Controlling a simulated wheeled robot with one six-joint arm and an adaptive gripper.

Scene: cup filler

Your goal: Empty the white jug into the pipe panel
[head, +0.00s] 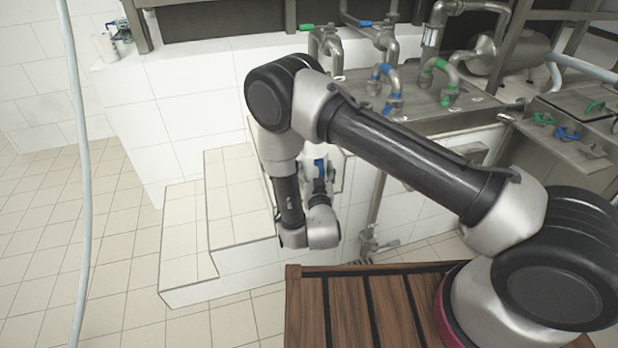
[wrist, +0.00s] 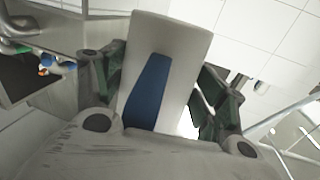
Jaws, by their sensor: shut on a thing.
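The white jug (wrist: 184,38) fills the middle of the wrist view, with its blue handle (wrist: 149,92) facing the camera. My gripper (wrist: 160,76) has its dark green-padded fingers on either side of the jug and is shut on it. In the head view, my gripper (head: 319,187) is mostly behind my wrist; a bit of the blue handle and the jug's white side show there. The jug's mouth and contents are hidden. The metal pipe panel (head: 425,122), with bent pipes and blue and green valve handles, is to the right of and beyond my gripper, partly behind my arm.
White tiled steps (head: 236,206) stand left of and below my gripper. A grey hose (head: 80,160) hangs at the left. A metal unit with green and blue handles (head: 566,132) is at the right. The tiled floor (head: 60,225) at left is clear.

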